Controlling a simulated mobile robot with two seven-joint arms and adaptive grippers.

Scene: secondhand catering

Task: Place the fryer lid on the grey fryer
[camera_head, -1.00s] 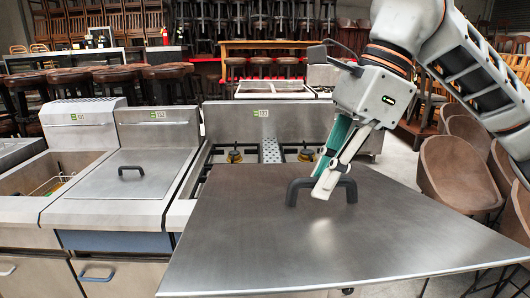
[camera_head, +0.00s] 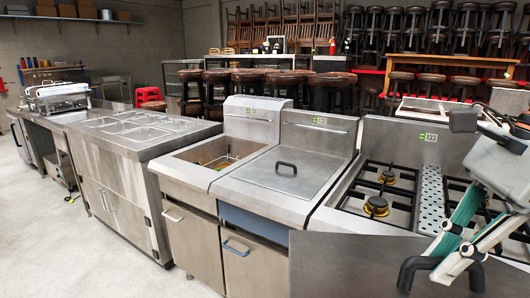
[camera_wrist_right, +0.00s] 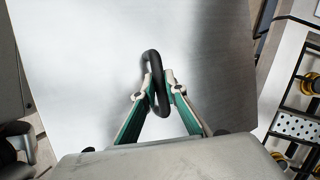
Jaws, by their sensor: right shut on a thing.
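The fryer lid (camera_head: 345,262) is a large flat metal sheet with a black loop handle (camera_head: 408,272), at the lower right of the head view. My right gripper (camera_head: 447,264) is shut on that handle; the right wrist view shows both fingers (camera_wrist_right: 158,88) around the handle, with the lid (camera_wrist_right: 90,75) spread beneath. The grey fryer (camera_head: 190,168) stands left of centre, its well open and a wire basket (camera_head: 222,161) inside. The fryer beside it (camera_head: 318,207) has a blue front panel and a covered top with a black handle. My left gripper is not in view.
A gas hob (camera_head: 408,192) stands right of the fryers, close to the held lid. A steel counter with inset pans (camera_head: 92,137) stands to the left. Stools (camera_head: 265,85) stand behind. The floor (camera_head: 35,225) at front left is clear.

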